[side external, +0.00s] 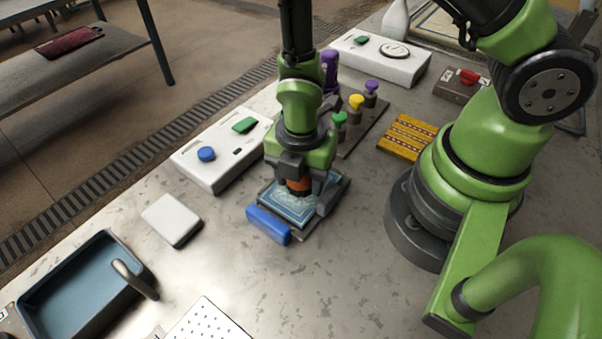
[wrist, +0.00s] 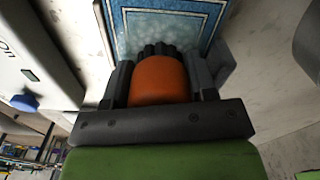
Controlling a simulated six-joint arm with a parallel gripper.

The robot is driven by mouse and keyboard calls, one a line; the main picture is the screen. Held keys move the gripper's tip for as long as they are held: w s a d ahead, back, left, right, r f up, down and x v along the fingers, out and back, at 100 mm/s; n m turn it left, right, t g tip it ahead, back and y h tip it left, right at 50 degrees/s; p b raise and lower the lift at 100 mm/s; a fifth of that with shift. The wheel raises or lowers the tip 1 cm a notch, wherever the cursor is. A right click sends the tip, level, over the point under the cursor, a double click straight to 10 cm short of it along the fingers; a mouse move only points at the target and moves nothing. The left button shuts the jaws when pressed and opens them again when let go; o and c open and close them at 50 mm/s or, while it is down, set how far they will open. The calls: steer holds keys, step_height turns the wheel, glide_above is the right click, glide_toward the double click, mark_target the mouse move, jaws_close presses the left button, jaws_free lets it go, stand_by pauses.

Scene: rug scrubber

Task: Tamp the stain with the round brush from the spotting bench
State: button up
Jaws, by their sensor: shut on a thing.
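My gripper (wrist: 160,85) is shut on the round brush (wrist: 158,78), which has an orange body and dark bristles. In the side external view my gripper (side external: 297,185) points down over a small blue-bordered rug (side external: 320,208), and the orange brush shows between the fingers. The rug, also in the wrist view (wrist: 206,42), lies on a grey clamping board with a pale, foamy patch (side external: 288,198) around the brush. The bristles seem to be at the rug surface, but I cannot tell whether they press on it. No stain shows distinctly; the brush and gripper cover part of the patch.
A blue block (side external: 268,225) sits at the rug board's front edge. A white control box (side external: 222,153) with blue and green buttons is left. Purple, yellow and green-topped tools (side external: 355,103) stand behind. A white pad (side external: 171,220) and a blue basin (side external: 78,290) lie front left.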

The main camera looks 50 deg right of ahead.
steer(key=shift+r, duration=0.6)
steer(key=shift+f, duration=0.65)
stand_by(0.8)
steer(key=shift+r, duration=0.6)
steer(key=shift+a+f, duration=0.1)
steer(key=shift+f, duration=0.55)
stand_by(0.9)
steer(key=shift+r, duration=0.65)
steer(key=shift+f, duration=0.65)
stand_by(1.2)
steer(key=shift+a, duration=0.1)
